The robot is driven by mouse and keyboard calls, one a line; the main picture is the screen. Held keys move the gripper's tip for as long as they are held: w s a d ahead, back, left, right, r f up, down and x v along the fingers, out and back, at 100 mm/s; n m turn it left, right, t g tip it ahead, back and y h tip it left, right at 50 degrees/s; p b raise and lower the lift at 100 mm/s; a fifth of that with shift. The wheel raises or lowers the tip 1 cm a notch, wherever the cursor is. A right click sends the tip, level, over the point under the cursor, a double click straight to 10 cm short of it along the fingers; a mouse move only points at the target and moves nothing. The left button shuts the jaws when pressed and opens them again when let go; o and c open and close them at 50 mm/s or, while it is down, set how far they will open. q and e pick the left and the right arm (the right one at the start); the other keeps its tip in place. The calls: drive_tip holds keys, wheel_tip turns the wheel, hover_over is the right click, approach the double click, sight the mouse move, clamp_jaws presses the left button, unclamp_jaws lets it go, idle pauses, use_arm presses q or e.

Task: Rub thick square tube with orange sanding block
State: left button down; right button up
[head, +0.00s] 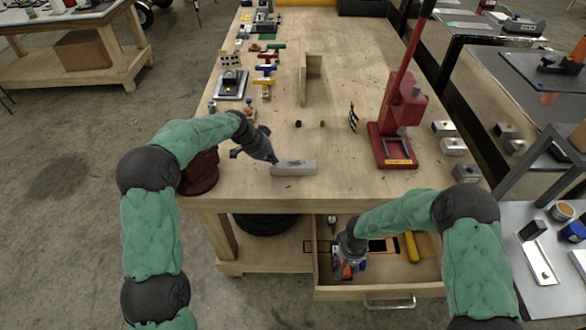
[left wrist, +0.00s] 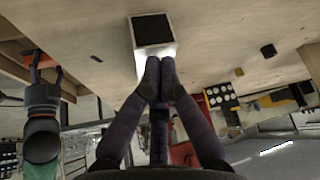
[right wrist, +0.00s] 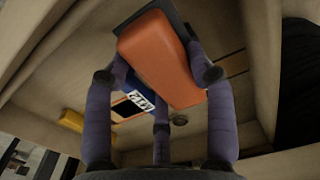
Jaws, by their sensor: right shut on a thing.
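The thick square tube (head: 296,169), light grey metal, lies on the workbench near its front edge. In the left wrist view the tube (left wrist: 160,50) shows a dark square end. My left gripper (head: 273,160) has its fingertips together at the tube's left end in the head view; in the left wrist view the closed fingertips (left wrist: 159,76) overlap the tube's near side, contact unclear. My right gripper (head: 349,262) is low in the open drawer. In the right wrist view its fingers (right wrist: 158,75) are shut around the orange sanding block (right wrist: 158,58), which has a dark plate along one side.
The open drawer (head: 378,292) also holds a yellow-handled tool (head: 412,247) and a blue item with a white label (right wrist: 146,98). A red press (head: 398,115) stands right of the tube. A wooden bracket (head: 308,78) stands further back. The bench around the tube is mostly clear.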

use_arm(q)
drive_tip(key=shift+r, duration=0.1)
